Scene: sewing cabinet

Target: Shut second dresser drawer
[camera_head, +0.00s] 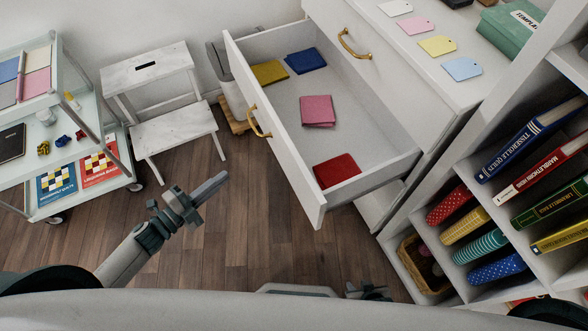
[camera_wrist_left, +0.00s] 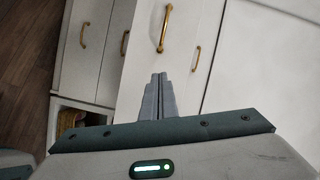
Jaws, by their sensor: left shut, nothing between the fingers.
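A white dresser drawer (camera_head: 275,155) is pulled far out, below a shut top drawer with a brass handle (camera_head: 355,44). The open drawer's front has its own brass handle (camera_head: 258,121). Inside lie yellow, blue, pink and red folded cloths. My left gripper (camera_head: 216,182) is shut and empty, in front of and below the drawer front, apart from it in the head view. In the left wrist view its shut fingers (camera_wrist_left: 158,80) point toward a white front with a brass handle (camera_wrist_left: 165,28). My right gripper (camera_head: 370,289) is low at the bottom edge, too small to read.
A white step stool (camera_head: 150,75) stands left of the drawer. A wheeled cart (camera_head: 105,110) with books stands further left. A shelf (camera_head: 470,220) with fabric rolls, books and a wicker basket (camera_head: 415,262) is at the right. Wooden floor (camera_head: 270,240) is clear before the drawer.

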